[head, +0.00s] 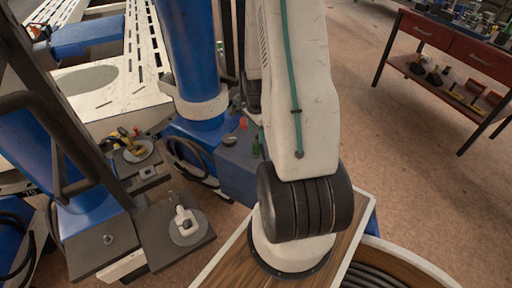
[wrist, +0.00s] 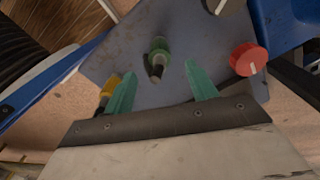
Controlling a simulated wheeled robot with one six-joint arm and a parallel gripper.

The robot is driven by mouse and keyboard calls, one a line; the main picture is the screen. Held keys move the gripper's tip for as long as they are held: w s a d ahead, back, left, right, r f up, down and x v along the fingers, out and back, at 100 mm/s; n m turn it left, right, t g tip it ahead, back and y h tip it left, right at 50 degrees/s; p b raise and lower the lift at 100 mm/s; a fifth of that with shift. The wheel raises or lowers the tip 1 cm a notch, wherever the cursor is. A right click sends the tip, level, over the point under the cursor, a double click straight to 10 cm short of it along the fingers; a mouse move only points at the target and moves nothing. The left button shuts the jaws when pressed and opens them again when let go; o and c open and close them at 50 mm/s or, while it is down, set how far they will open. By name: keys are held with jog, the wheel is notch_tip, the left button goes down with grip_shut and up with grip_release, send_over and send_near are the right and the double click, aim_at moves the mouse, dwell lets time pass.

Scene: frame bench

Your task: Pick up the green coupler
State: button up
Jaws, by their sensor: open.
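The green coupler (wrist: 160,46) is a short green collar with a dark stub, standing on a blue-grey surface (wrist: 115,62) in the wrist view. A small green piece (head: 256,145) on the blue box in the head view looks like the same coupler, partly hidden by my arm. My gripper (wrist: 160,69) shows two green fingers, spread apart and empty. The coupler lies between and slightly beyond the fingertips in the picture, with a gap on both sides. I cannot tell the height between them. The head view does not show the fingers; my arm covers that area.
A red round knob (wrist: 248,59) stands right of the right finger, and a yellow piece (wrist: 111,86) lies close outside the left finger. A dark grey part (wrist: 222,5) is at the top edge. In the head view, a red workbench (head: 450,50) stands at the right, with open floor before it.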

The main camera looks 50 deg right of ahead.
aim_at(256, 138)
notch_tip(256, 138, down, 7)
jog(key=shift+r, duration=0.15)
jog(key=c, duration=1.2)
